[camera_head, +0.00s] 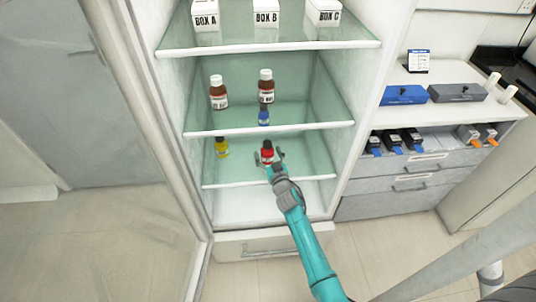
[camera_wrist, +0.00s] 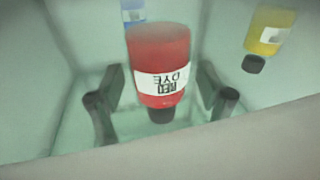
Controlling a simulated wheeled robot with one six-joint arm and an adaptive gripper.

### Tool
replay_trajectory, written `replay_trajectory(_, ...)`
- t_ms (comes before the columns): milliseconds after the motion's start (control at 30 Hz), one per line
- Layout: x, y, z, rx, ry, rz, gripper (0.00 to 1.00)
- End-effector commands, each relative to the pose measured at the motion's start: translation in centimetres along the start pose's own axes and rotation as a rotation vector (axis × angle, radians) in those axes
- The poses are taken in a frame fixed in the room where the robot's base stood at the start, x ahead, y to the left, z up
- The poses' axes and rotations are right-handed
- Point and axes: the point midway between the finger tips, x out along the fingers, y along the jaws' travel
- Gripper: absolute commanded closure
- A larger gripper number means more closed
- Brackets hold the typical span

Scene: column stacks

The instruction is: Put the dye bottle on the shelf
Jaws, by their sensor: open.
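The red bottle labelled DYE (camera_head: 267,152) is upright at the lower glass shelf (camera_head: 262,181) of the cabinet. My gripper (camera_head: 268,158) is open, with one finger on each side of the bottle. In the wrist view, which is upside down, the red bottle (camera_wrist: 160,58) is between the spread fingers (camera_wrist: 163,107), with gaps on both sides. The bottle's base contact with the shelf is hard to make out.
A yellow bottle (camera_head: 221,147) stands left of the red one. White boxes (camera_head: 267,16) stand above. A side counter (camera_head: 450,110) is right.

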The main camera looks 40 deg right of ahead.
Motion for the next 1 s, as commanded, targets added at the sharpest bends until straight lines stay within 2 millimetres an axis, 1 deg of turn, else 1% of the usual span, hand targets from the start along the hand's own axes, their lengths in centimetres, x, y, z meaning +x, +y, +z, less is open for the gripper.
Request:
replay_trajectory(233,0.0,0.0,-0.2,-0.001,0.000,0.001,0.21)
replay_trajectory(367,-2.0,0.0,0.0,-0.002,-0.002,0.000,0.21)
replay_trajectory(700,-8.2,0.0,-0.1,0.000,-0.002,0.001,0.21)
replay_trajectory(900,-10.9,0.0,-0.1,0.000,-0.001,0.001,0.21)
replay_trajectory(1000,-11.6,0.0,-0.2,0.000,0.000,0.001,0.21)
